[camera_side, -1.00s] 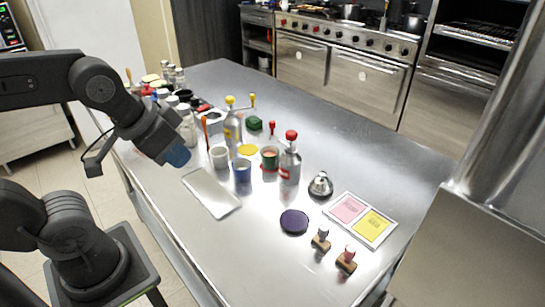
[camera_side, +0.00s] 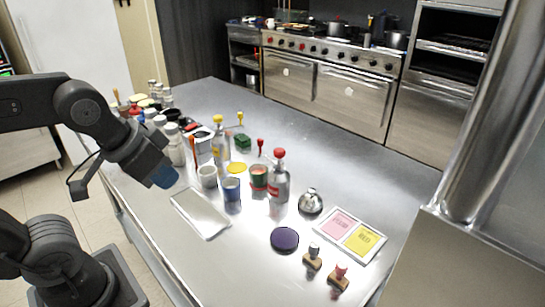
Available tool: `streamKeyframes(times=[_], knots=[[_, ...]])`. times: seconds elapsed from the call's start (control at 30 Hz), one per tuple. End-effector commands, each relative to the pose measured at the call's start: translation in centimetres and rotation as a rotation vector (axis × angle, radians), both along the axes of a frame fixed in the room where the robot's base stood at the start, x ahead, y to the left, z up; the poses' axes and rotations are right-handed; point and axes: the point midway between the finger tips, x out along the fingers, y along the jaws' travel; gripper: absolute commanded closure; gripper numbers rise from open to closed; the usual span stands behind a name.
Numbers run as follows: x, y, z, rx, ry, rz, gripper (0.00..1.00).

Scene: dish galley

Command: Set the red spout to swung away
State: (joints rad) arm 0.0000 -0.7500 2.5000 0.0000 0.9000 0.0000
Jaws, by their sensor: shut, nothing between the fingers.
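The grey bottle with a red ball top (camera_side: 279,186) stands upright near the middle of the counter. Its red spout tip (camera_side: 260,146) shows to the left of the ball top, at about the same height in the picture. A green cup with an orange inside (camera_side: 258,178) stands just left of the bottle. The tip appears above the cup's far side, but I cannot tell whether it is directly over it. My gripper (camera_side: 163,177), with blue fingertips, is shut and empty, above the counter's left side and well apart from the spout.
A similar bottle with a yellow top (camera_side: 220,146) stands behind. White (camera_side: 207,177) and blue (camera_side: 231,190) cups and a pale tray (camera_side: 188,210) lie between my gripper and the red-topped bottle. A dark purple disc (camera_side: 284,239), silver bell (camera_side: 311,202) and stamps (camera_side: 313,258) are at the front right.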

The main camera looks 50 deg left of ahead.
Motion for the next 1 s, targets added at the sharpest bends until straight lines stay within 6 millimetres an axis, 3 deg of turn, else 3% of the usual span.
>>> streamKeyframes(times=[0.23,0.37,0.47,0.7,0.83,1.0], knots=[[0.0,0.0,0.0,0.000,0.000,0.000,0.99],[0.5,0.1,0.5,0.007,0.007,-0.010,0.87],[2.2,0.3,1.9,0.031,0.036,-0.045,0.77],[10.2,1.9,6.6,0.120,0.168,-0.226,0.56],[15.0,3.3,7.9,0.156,0.243,-0.338,0.56],[21.3,5.4,8.1,0.185,0.334,-0.491,0.56]])
